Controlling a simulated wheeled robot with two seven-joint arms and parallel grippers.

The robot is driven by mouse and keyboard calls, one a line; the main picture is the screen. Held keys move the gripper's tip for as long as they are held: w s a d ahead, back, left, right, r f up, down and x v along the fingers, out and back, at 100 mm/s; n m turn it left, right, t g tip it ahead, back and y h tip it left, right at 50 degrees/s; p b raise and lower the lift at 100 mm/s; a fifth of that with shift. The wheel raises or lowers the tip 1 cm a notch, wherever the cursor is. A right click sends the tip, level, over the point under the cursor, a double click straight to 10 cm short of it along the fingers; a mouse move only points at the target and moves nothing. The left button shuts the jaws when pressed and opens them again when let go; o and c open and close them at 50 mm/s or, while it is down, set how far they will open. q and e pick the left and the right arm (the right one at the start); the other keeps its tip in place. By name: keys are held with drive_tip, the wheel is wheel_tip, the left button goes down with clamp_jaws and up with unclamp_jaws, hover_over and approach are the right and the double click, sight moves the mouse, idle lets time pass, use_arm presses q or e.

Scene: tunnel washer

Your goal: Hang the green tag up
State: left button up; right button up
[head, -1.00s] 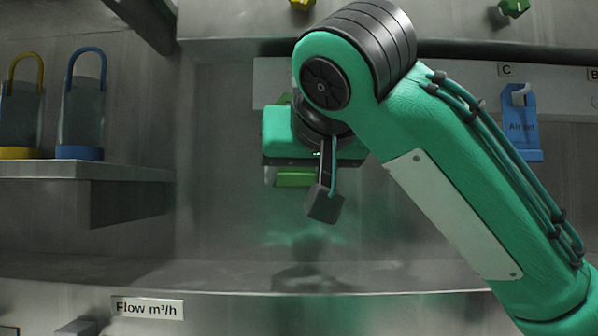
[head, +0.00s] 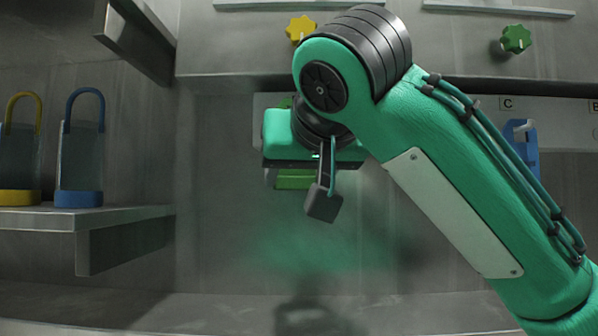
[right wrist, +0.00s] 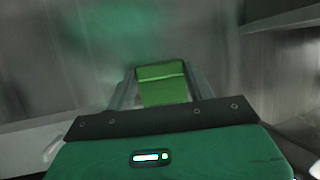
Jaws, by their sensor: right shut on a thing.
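The green tag (head: 294,180) is held in my right gripper (head: 293,172) and shows just below the teal gripper body in the head view. The gripper body hides much of it there. In the right wrist view the green tag (right wrist: 163,84) sits between the two fingers of the right gripper (right wrist: 162,80), which is shut on it. A pale strip (head: 480,107) with letter labels, C among them, runs along the back wall behind my arm. A blue tag (head: 520,133) hangs there at the right, partly hidden by my arm. My left gripper is not in view.
A yellow knob (head: 300,29) and a green knob (head: 516,39) sit on the panel above. The wall below the gripper is clear.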

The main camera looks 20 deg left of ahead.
sight(302, 181)
drive_tip(key=shift+w+a+f+p, duration=0.1)
drive_tip(key=shift+w+a+p, duration=0.1)
drive_tip(key=shift+w, duration=0.35)
drive_tip(key=shift+w+a+p, duration=0.1)
drive_tip(key=shift+w+p, duration=0.1)
drive_tip(key=shift+w, duration=0.35)
drive_tip(key=shift+w+f, duration=0.1)
drive_tip(key=shift+f, duration=0.2)
drive_tip(key=shift+w+a+f+b, duration=0.15)
drive_tip(key=shift+w+f+b, duration=0.25)
drive_tip(key=shift+b, duration=0.05)
drive_tip(key=o, duration=1)
drive_tip(key=shift+o, duration=0.2)
drive_tip(key=shift+s, duration=0.1)
